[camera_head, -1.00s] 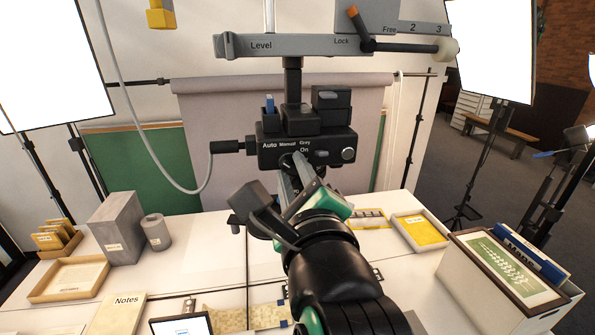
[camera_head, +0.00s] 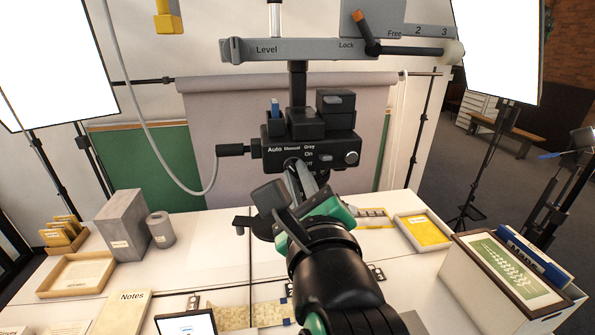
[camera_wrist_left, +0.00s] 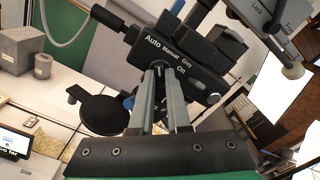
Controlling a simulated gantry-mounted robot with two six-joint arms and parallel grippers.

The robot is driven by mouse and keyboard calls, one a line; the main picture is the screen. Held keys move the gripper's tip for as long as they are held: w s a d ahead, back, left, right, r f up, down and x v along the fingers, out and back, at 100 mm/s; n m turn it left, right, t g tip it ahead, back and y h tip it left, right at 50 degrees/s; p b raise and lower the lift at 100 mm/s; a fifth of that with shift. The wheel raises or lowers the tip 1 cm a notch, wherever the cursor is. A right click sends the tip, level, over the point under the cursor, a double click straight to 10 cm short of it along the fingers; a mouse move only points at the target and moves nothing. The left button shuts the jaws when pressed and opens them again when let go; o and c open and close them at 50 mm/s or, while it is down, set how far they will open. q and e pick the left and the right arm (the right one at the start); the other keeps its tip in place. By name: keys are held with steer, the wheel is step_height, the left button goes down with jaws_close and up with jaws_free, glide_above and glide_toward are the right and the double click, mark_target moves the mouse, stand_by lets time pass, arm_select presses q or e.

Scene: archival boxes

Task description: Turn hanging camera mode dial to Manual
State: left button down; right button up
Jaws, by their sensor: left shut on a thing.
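The black hanging camera (camera_head: 330,150) hangs from the metal bar in the head view. In the wrist view, the fingers (camera_wrist_left: 158,72) are close together at the same place, shut on the mode dial. The dial is mostly hidden by the fingers, so its pointer position cannot be read. My right gripper is not seen.
The bar (camera_head: 300,49) above has a Lock lever (camera_head: 400,48). A grey cable (camera_head: 190,190) loops from the camera's left side. A round black disc (camera_wrist_left: 103,114) is close left of my fingers. The table below holds a grey box (camera_head: 122,225), trays and papers.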

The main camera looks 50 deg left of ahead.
arm_select(q)
steer(key=m+p, duration=0.3)
steer(key=m, duration=0.1)
steer(key=shift+r, duration=0.2)
steer(key=shift+f+m+p, duration=0.15)
steer(key=shift+m+p, duration=1.1)
steer(key=shift+m, duration=0.45)
steer(key=c, duration=0.9)
jaws_free()
steer(key=shift+s+f, duration=0.1)
steer(key=b+v, duration=0.3)
steer(key=v, duration=0.8)
steer(key=shift+s+d, duration=0.15)
steer(key=shift+d, duration=0.05)
